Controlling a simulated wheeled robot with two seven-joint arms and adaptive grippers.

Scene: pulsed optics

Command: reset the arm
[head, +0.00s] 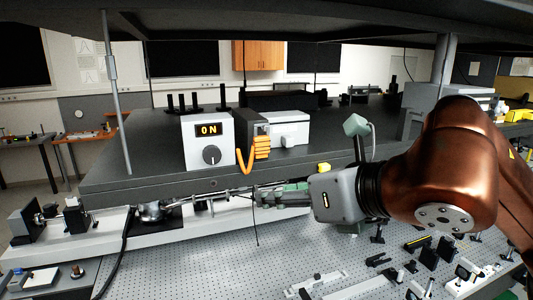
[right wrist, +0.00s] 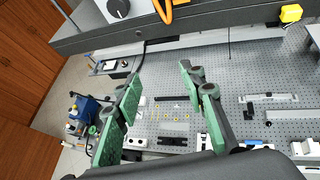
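My right arm enters the head view from the right, copper-coloured. Its right gripper (head: 280,196) points left, in front of the shelf edge and above the perforated optical table (head: 200,262). In the right wrist view the gripper (right wrist: 160,74) has its two green fingers spread well apart, with nothing between them. My left arm and gripper are not in view.
A control box (head: 208,142) with a dial and a lit "ON" display stands on the dark shelf (head: 140,174), beside an orange cable (head: 246,164) and a white box (head: 290,130). Several optics parts (head: 430,255) lie at the lower right. The table's lower middle is mostly clear.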

